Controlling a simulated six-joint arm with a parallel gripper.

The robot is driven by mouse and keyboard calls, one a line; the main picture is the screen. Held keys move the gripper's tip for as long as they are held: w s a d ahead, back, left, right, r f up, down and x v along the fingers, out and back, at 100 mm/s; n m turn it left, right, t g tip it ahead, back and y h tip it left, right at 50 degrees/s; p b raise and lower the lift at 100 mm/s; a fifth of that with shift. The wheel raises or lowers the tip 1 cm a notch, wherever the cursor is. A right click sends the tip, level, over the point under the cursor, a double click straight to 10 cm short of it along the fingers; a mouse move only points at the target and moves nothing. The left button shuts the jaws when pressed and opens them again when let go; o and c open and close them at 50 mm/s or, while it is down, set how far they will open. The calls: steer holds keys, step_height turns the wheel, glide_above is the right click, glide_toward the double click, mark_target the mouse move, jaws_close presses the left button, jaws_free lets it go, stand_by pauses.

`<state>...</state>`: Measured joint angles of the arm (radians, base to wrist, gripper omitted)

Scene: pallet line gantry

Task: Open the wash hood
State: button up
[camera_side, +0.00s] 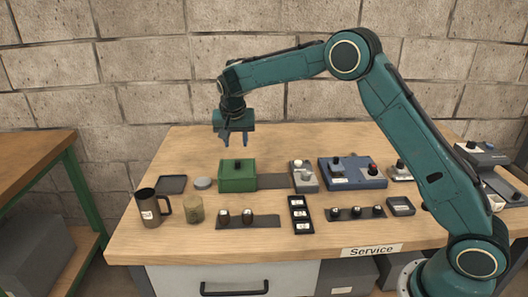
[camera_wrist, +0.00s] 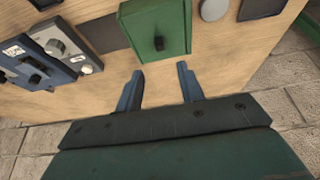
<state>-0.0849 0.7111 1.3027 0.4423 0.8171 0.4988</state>
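A green box with a dark knob on its top, which I take to be the wash hood (camera_side: 237,181), stands on the left half of the bench, and its top looks closed. Nothing is held. The inside of the box is hidden.
A dark strip (camera_side: 272,181) runs right from the box to a grey switch unit (camera_side: 304,178) and a blue control panel (camera_side: 353,174). A grey disc (camera_side: 203,183) and dark tray (camera_side: 172,184) lie left.

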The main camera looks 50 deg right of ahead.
mark_target(238, 161)
steer(key=x, duration=0.9)
steer(key=shift+w+d+f, duration=0.1)
steer(key=shift+f, duration=0.2)
jaws_close()
